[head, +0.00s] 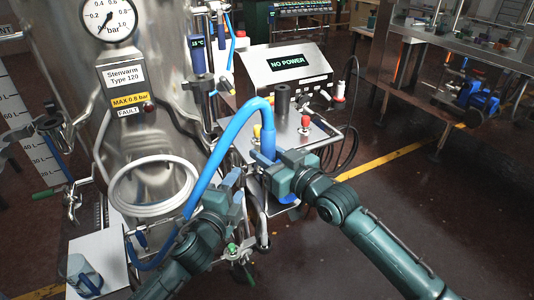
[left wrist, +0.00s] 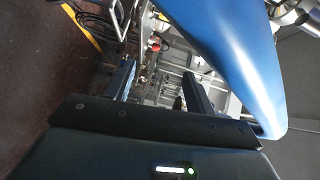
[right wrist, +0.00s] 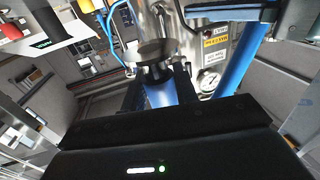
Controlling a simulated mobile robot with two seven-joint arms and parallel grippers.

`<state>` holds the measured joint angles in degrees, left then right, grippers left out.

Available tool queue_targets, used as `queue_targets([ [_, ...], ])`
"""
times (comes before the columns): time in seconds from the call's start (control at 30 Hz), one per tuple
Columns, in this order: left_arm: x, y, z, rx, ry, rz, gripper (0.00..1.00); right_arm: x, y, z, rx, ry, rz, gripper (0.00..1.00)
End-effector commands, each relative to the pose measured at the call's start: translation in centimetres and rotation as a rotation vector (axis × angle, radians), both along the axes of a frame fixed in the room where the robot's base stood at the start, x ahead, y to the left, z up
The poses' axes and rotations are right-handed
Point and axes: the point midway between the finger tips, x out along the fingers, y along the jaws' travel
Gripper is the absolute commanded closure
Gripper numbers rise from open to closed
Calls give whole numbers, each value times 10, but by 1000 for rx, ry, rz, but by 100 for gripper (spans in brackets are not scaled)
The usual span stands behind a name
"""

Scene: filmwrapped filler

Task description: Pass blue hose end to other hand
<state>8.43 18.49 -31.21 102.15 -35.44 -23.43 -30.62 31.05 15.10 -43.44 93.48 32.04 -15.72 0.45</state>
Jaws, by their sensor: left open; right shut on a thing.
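The blue hose (head: 230,130) arches up in the head view and runs down to the lower left, passing close by my left gripper. Its end (head: 268,144) points down and sits between the jaws of my right gripper (head: 274,168), which is shut on it. In the right wrist view the hose end (right wrist: 160,95) lies between the fingers, with a dark round fitting at its tip. My left gripper (head: 236,190) is open and empty, to the left of and slightly below the right one. In the left wrist view the hose (left wrist: 240,50) passes beside the open fingers, not between them.
A steel tank (head: 150,60) with a gauge stands at the left. A control box reading NO POWER (head: 288,65) stands behind the grippers on a steel cart. A white coiled hose (head: 150,180) hangs left. A mug (head: 82,270) stands at lower left. Open floor lies at right.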

Motion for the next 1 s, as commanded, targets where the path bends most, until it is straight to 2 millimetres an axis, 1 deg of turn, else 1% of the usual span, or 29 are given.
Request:
queue_targets([
  [0.03, -17, 2, -26, -91, 92, 22, 45, 0, 0, 2, 2, -4, 0, 100],
  [0.07, -28, 3, -39, -151, 144, 36, 45, 0, 0, 2, 2, -4, 0, 100],
  [0.1, -42, 5, -55, -236, 212, 56, 45, 0, 0, 2, 2, -4, 0, 100],
  [0.17, -66, 7, -78, -371, 310, 87, 45, 0, 0, 2, 3, -3, 0, 100],
  [0.2, -84, 8, -92, -466, 374, 111, 45, 0, 0, 2, 2, -4, 0, 100],
  [0.33, -141, 14, -127, -772, 556, 209, 45, 0, 0, 2, 2, -4, 0, 100],
  [0.4, -169, 18, -140, -917, 634, 271, 45, 0, 0, 2, 2, -4, 0, 100],
  [0.5, -203, 24, -154, -1086, 718, 353, 45, 0, 0, 2, 2, -4, 0, 100],
  [0.6, -226, 29, -161, -1204, 769, 417, 45, 0, 0, 2, 2, -4, 0, 100],
  [0.7, -239, 32, -164, -1270, 794, 454, 45, 0, 0, 2, 2, -4, 0, 100],
  [0.8, -244, 33, -165, -1295, 804, 469, 45, 0, 0, 2, 2, -4, 0, 100],
  [1.0, -244, 33, -165, -1296, 804, 469, 45, 0, 0, 2, 3, -3, 0, 100],
])
